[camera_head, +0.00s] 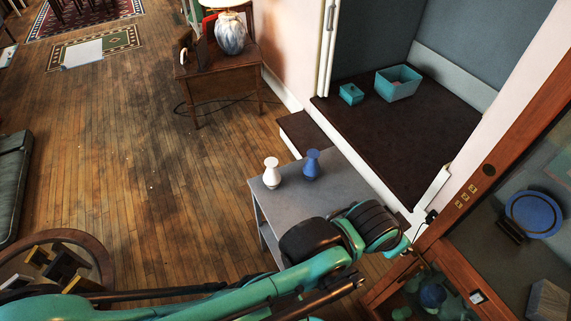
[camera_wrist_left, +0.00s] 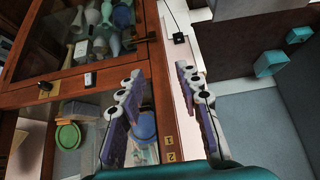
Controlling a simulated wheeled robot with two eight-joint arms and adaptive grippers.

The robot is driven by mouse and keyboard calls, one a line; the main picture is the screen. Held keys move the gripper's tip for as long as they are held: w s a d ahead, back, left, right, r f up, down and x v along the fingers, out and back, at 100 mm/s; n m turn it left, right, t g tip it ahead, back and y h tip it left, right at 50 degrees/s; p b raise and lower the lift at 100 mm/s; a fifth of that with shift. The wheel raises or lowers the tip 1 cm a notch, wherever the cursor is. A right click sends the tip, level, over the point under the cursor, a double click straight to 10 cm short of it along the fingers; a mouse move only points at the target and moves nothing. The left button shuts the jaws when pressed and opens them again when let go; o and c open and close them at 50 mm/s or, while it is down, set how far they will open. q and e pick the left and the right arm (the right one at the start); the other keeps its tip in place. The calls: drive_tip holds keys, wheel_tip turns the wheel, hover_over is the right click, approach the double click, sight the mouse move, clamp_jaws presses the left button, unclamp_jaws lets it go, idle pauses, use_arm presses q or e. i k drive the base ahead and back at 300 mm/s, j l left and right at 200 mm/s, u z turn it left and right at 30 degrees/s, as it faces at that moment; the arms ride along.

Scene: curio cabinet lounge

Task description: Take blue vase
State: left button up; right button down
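A blue vase (camera_head: 312,165) stands upright on a small grey table (camera_head: 330,197) in the head view, just right of a white vase (camera_head: 271,172). A glass-fronted wooden cabinet (camera_head: 545,85) at the right holds a bluish round piece (camera_head: 432,294) low behind glass. In the left wrist view, several pale green, white and bluish vases (camera_wrist_left: 95,20) show behind the cabinet glass. My left gripper (camera_wrist_left: 159,75) is open and empty, pointing toward the cabinet's wooden frame, apart from the vases. My left arm reaches past the near side of the grey table. My right gripper is out of view.
A blue plate (camera_head: 535,214) stands in the cabinet. Teal boxes (camera_head: 397,84) sit on a dark ledge behind the grey table. A wooden side table (camera_head: 218,88) with a lamp stands farther back. The wooden floor at left is largely clear.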

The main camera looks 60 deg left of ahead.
sight(312, 170)
drive_tip(key=u, duration=1.85)
